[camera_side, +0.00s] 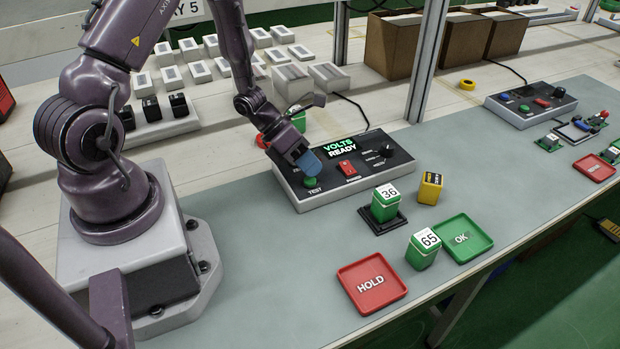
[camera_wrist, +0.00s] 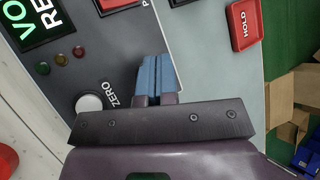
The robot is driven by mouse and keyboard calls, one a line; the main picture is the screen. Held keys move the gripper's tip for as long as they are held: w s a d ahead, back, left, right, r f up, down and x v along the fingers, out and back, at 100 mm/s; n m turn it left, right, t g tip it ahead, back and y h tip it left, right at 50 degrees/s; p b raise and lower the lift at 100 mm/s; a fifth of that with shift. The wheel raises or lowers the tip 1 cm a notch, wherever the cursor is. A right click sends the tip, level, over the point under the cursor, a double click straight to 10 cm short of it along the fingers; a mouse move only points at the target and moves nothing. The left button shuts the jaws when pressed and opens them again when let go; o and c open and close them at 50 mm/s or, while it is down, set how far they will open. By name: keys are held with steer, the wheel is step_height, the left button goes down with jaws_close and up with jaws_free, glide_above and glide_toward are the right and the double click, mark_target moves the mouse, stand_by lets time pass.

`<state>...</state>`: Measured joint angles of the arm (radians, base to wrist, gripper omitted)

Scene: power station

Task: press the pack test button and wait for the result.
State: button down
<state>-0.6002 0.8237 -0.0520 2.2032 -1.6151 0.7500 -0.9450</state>
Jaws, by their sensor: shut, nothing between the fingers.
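The tester box (camera_side: 330,195) has a display (camera_side: 346,148) reading "VOLTS READY". Its green test button (camera_side: 311,183) is at the front left, labelled TEST. My gripper (camera_side: 309,164) points down with blue fingertips just above the button; I cannot tell whether they touch it. In the wrist view the gripper (camera_wrist: 157,76) has its blue fingers together with nothing between them, and the green button does not show. A green pack marked 36 (camera_side: 385,206) stands upright in a black cradle (camera_side: 384,225) in front of the tester.
A green pack marked 65 (camera_side: 422,256) stands by the green OK tray (camera_side: 482,240). The red HOLD tray (camera_side: 355,300) is empty near the front edge. A yellow-and-black block (camera_side: 429,190) is right of the cradle. A red power switch (camera_side: 347,168) is beside the test button.

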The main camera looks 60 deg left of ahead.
steer(key=shift+f, duration=0.5)
stand_by(0.7)
steer(key=shift+r, duration=0.85)
steer(key=shift+r, duration=2.55)
